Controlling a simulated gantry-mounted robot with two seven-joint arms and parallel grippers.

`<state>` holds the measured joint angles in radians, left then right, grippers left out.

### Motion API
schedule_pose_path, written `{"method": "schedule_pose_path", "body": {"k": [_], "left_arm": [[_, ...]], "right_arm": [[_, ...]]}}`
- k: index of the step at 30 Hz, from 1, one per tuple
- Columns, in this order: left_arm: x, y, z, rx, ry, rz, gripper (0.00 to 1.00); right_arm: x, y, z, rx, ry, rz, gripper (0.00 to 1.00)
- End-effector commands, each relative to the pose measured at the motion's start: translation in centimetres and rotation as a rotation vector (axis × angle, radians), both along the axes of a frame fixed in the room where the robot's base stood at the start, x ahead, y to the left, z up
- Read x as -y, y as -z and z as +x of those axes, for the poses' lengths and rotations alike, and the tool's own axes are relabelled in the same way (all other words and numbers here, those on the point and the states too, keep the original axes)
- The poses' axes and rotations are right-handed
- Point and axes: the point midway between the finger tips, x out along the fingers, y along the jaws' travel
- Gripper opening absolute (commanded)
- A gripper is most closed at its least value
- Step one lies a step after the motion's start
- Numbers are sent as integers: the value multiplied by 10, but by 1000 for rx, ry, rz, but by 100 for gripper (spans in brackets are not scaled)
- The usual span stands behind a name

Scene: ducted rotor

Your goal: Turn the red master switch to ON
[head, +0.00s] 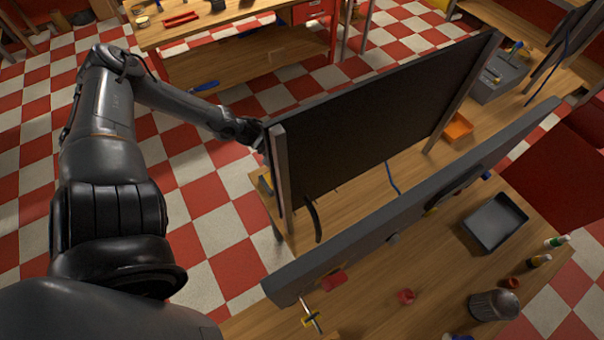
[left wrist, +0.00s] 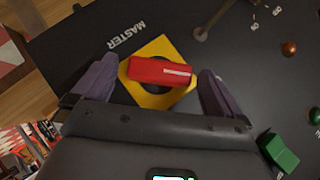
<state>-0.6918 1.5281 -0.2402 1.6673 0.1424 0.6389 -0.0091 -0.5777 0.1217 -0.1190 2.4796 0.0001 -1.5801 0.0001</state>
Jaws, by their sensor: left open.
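The red master switch (left wrist: 159,71) is a bar-shaped handle on a yellow square plate (left wrist: 155,101), beside the white word MASTER on a dark panel (left wrist: 85,50). In the left wrist view the bar lies nearly level, tilted slightly. My left gripper (left wrist: 157,69) is open, with one finger beyond each end of the bar; I cannot tell whether either touches it. In the head view my left gripper (head: 252,133) is at the left edge of the upright black panel (head: 365,115), whose far face and switch are hidden. My right gripper is not in view.
In the wrist view a green block (left wrist: 279,152), a red knob (left wrist: 289,48) and a metal lever (left wrist: 201,34) sit on the panel. In the head view a long grey beam (head: 430,205), a grey tray (head: 496,222) and an orange bin (head: 459,128) are right of my arm.

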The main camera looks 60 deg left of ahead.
Motion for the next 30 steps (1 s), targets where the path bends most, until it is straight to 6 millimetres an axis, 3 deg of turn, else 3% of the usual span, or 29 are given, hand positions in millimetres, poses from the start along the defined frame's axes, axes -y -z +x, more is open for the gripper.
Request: {"method": "schedule_pose_path", "body": {"k": [4,15,25,30], "left_arm": [[6,5,5,1,0,0,100],[8,5,6,1,0,1,100],[7,5,6,0,0,2,49],[7,5,6,5,-2,3,48]], "right_arm": [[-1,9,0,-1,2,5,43],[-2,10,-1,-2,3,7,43],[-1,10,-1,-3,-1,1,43],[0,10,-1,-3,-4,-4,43]]}}
